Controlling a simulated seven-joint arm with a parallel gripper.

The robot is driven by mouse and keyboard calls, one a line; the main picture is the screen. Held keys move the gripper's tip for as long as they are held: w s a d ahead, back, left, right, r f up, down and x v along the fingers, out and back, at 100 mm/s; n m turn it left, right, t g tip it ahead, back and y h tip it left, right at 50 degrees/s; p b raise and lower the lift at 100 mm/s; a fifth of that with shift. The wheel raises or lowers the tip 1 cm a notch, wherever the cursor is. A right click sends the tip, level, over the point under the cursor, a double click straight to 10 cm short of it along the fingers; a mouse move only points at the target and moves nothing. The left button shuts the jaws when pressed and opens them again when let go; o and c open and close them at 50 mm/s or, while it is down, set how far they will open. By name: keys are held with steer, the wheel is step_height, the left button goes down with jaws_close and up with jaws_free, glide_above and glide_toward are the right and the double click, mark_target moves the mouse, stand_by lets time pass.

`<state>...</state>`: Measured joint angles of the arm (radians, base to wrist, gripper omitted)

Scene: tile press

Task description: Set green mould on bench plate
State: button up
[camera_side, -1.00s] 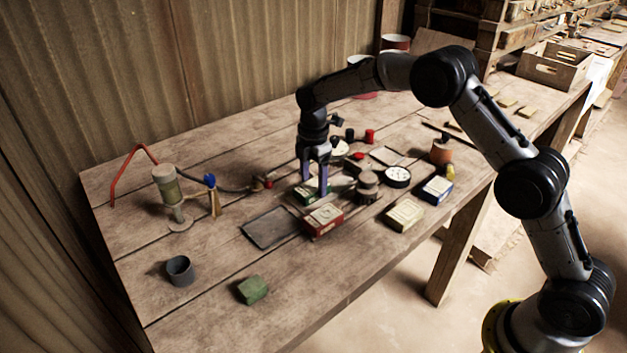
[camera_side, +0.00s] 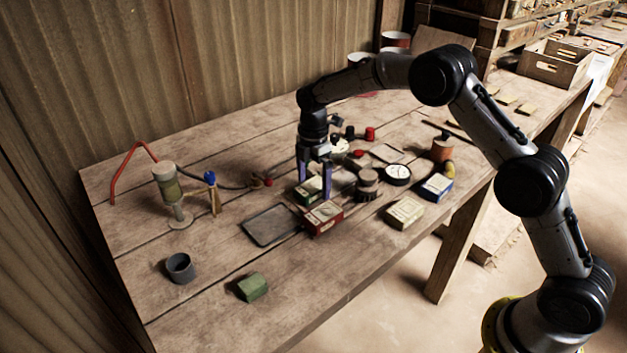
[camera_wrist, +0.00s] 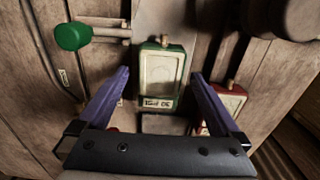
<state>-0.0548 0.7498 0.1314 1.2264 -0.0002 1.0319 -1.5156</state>
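The green mould (camera_side: 309,192), a small box with a pale labelled face, lies on the bench behind the red mould (camera_side: 323,218). The wrist view shows the green mould (camera_wrist: 161,80) between and a little beyond my two fingers. My gripper (camera_side: 314,194) is open and pointing down over it, with a finger on either side; in the wrist view (camera_wrist: 160,76) gaps show between the fingers and the mould. The bench plate (camera_side: 270,226), a dark flat sheet, lies bare to the left of the red mould. The fingers partly hide the green mould in the side view.
A cream box (camera_side: 404,213), a blue box (camera_side: 436,187), a round gauge (camera_side: 397,174) and a dark round part (camera_side: 367,184) crowd the right side. A green block (camera_side: 252,287) and a grey cup (camera_side: 180,268) stand in front. A pump-like cylinder (camera_side: 167,190) stands left.

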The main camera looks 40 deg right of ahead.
steer(key=s+d+r+t, duration=0.1)
steer(key=s+r, duration=0.2)
steer(key=r, duration=1)
steer(key=s+r+t, duration=0.1)
steer(key=s+r, duration=0.1)
steer(key=r, duration=1)
steer(key=s+d+r+m+t, duration=0.1)
steer(key=s+r+m, duration=0.15)
steer(key=s, duration=0.45)
steer(key=s+r+m+t, duration=0.1)
steer(key=s+r, duration=0.3)
steer(key=s, duration=0.2)
steer(key=s+f+m+t, duration=0.15)
steer(key=s+m, duration=0.35)
steer(key=s, duration=0.8)
steer(key=s+d+f+m, duration=0.1)
steer(key=s+f+m, duration=0.6)
steer(key=f+m, duration=0.2)
steer(key=shift+s+f, duration=0.35)
steer(key=shift+f, duration=0.9)
